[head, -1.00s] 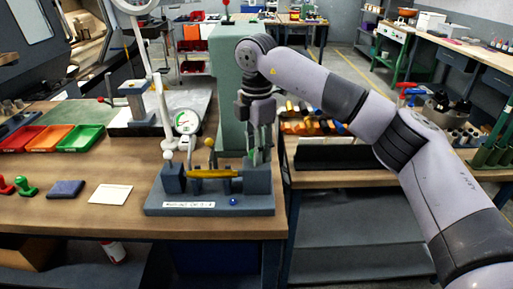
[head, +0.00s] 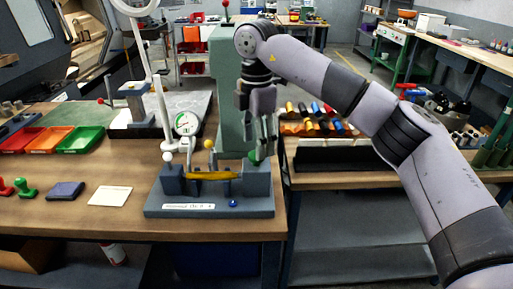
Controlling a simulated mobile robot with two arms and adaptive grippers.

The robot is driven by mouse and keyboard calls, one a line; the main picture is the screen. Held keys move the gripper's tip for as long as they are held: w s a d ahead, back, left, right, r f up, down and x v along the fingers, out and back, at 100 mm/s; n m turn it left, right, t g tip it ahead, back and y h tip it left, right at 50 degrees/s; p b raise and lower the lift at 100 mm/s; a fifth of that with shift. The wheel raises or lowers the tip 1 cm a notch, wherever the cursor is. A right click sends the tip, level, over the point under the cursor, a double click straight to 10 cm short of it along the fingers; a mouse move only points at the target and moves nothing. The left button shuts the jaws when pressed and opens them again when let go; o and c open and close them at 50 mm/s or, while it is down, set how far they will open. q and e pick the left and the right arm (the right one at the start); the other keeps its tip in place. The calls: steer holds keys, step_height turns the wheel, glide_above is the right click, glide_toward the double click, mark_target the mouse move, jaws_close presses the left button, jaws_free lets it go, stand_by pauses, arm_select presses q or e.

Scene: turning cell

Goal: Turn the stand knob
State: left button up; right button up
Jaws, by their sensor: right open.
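A grey stand (head: 160,209) with a white label sits at the front right of the wooden bench in the head view. It carries a yellow bar (head: 212,175) between grey blocks and a dial gauge (head: 187,124). A green knob (head: 254,158) is at its right end, partly hidden by my fingers. A blue ball (head: 233,203) is on its front, with a yellow ball (head: 208,144) and a white ball (head: 168,157) above. I cannot tell which is the stand knob. My right gripper (head: 263,151) points down, open, at the green knob; contact is unclear. My left gripper is not in view.
A tall green column (head: 229,90) stands just behind the stand and gripper. Red, orange and green trays (head: 82,139), stamps, a dark blue pad (head: 65,190) and a white card (head: 110,196) lie to the left. Clear wood lies between the card and the stand.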

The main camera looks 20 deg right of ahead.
step_height(320, 180, up, 9)
stand_by(0.6)
